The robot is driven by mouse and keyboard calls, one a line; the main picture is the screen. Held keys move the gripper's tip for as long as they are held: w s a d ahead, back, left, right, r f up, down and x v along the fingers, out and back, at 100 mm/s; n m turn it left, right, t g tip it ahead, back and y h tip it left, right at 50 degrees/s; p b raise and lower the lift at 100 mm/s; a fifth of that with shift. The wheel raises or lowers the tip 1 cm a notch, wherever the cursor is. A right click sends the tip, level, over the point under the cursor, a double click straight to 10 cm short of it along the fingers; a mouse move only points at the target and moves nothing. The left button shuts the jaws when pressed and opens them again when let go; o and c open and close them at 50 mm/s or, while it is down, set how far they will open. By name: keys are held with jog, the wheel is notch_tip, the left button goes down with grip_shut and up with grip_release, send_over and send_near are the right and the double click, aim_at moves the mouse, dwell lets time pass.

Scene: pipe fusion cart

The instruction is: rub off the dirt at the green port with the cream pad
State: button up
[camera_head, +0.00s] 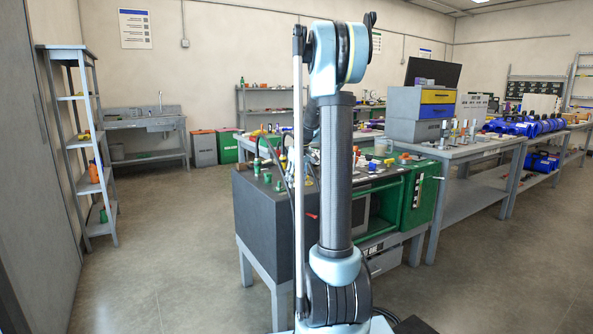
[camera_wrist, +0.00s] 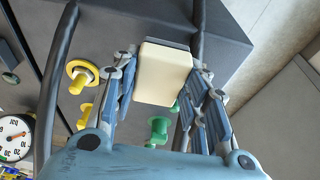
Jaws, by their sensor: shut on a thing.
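In the wrist view my gripper (camera_wrist: 163,68) is shut on the cream pad (camera_wrist: 165,80), a pale block with a grey edge on its far side. The pad is between the two fingers, over the dark cart (camera_wrist: 100,25). A green port (camera_wrist: 158,129) shows below the pad in that view, partly covered by my gripper's body. I cannot make out any dirt on or around it. I cannot tell whether the pad touches the cart surface. In the head view my arm stands in front of the cart (camera_head: 263,222), and my gripper cannot be made out.
Yellow fittings (camera_wrist: 81,77) stand left of my gripper, near a round gauge (camera_wrist: 13,138). Dark cables run past both sides of the fingers. In the head view a workbench (camera_head: 462,152) stands right of the cart. The floor on the left is clear.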

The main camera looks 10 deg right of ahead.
aim_at(296, 179)
jog(key=shift+r, duration=2.6)
